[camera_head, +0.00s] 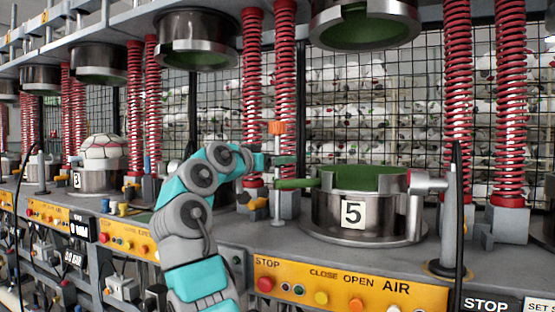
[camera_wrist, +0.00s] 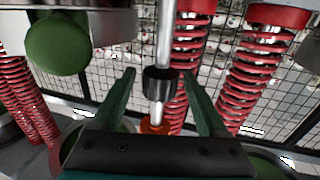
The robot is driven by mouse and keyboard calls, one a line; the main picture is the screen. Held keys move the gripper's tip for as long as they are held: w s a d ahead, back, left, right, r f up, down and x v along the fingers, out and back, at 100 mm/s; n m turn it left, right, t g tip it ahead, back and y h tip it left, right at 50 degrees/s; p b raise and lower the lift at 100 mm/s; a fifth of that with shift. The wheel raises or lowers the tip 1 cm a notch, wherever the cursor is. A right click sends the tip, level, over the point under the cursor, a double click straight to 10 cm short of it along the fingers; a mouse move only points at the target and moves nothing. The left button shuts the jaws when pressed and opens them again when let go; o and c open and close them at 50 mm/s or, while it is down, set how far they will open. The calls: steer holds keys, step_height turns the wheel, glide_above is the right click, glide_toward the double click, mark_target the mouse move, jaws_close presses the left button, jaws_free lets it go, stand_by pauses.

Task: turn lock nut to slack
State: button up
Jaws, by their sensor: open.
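A slim upright metal rod (camera_head: 277,203) stands left of press 5, with an orange knob (camera_head: 277,128) at its top. In the wrist view, which looks upside down, a dark ribbed nut (camera_wrist: 160,86) sits around the rod (camera_wrist: 165,35), near the orange knob (camera_wrist: 155,126). It looks like the lock nut. My gripper (camera_head: 287,160) is open at the rod, just below the orange knob. In the wrist view its two dark green fingers (camera_wrist: 159,78) lie on either side of the nut, with visible gaps. The head view hides the nut behind my fingers.
Press mould 5 (camera_head: 360,215) with its green handle (camera_head: 297,184) stands close to the right of the rod. Red springs (camera_head: 253,90) rise behind. A yellow panel (camera_head: 340,289) with buttons runs along the front. Wire mesh (camera_head: 345,110) closes the back.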

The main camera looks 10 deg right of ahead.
jaws_close()
stand_by(0.4)
